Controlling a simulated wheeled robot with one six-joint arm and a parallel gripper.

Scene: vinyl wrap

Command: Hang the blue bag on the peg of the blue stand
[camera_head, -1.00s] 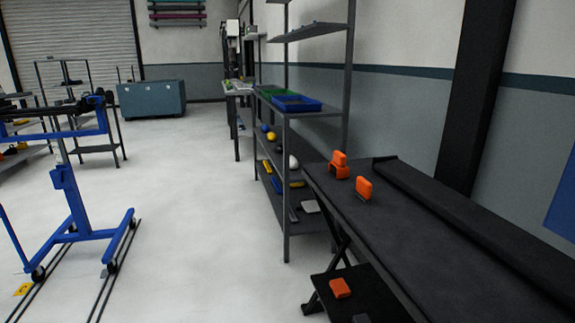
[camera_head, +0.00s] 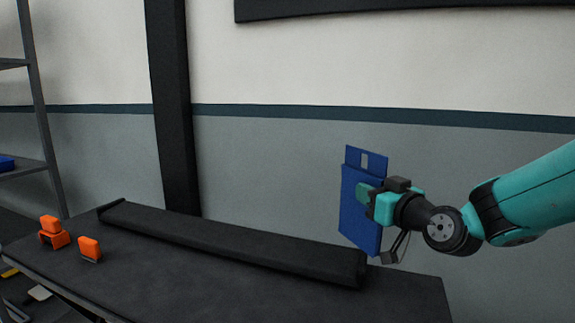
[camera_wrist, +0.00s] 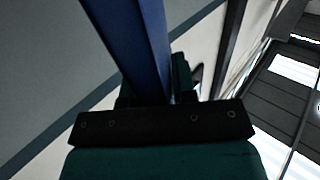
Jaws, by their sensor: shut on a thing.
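The blue bag (camera_head: 358,212) is a flat panel with a small slot near its top. It hangs upright, slightly tilted, in the head view, above the right end of the dark table. My gripper (camera_head: 366,192) is shut on it near its right edge. In the wrist view the bag (camera_wrist: 146,40) shows as a blue strip running up from my gripper (camera_wrist: 165,98). The blue stand is not in view in the current frames.
A dark table (camera_head: 190,285) lies below, with a long black roll (camera_head: 240,244) along its back. Orange blocks (camera_head: 54,234) and (camera_head: 89,248) sit at its left end. A grey shelf (camera_head: 45,110) stands at far left, and a wall with a dark pillar (camera_head: 172,110) is behind.

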